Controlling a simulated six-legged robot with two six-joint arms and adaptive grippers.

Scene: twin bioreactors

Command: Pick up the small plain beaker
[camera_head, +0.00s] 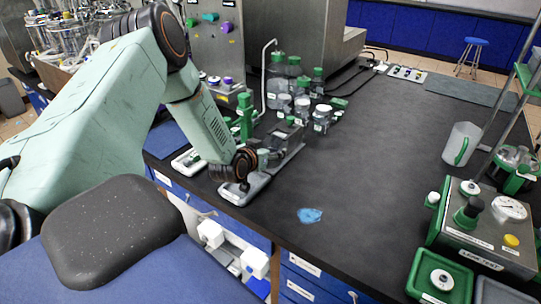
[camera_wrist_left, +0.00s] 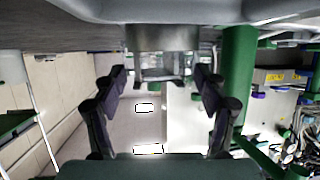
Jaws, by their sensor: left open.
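My left gripper (camera_head: 284,145) is low over the dark bench, near a group of glassware, and is small and partly masked by its own wrist in the head view. In the left wrist view the gripper (camera_wrist_left: 161,76) has its two dark fingers spread apart. A clear glass vessel (camera_wrist_left: 162,52), which looks like the small plain beaker, shows between or just beyond the fingertips. No finger is clearly touching it. In the head view I cannot single out this beaker among the glassware. My right gripper is in neither view.
A green stand (camera_head: 245,113) and green-capped bottles (camera_head: 276,72) stand close to the gripper. A green post (camera_wrist_left: 238,75) is beside one finger in the wrist view. A jug (camera_head: 460,143) and a steel device (camera_head: 485,228) stand at right. The bench middle is clear around a blue patch (camera_head: 310,215).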

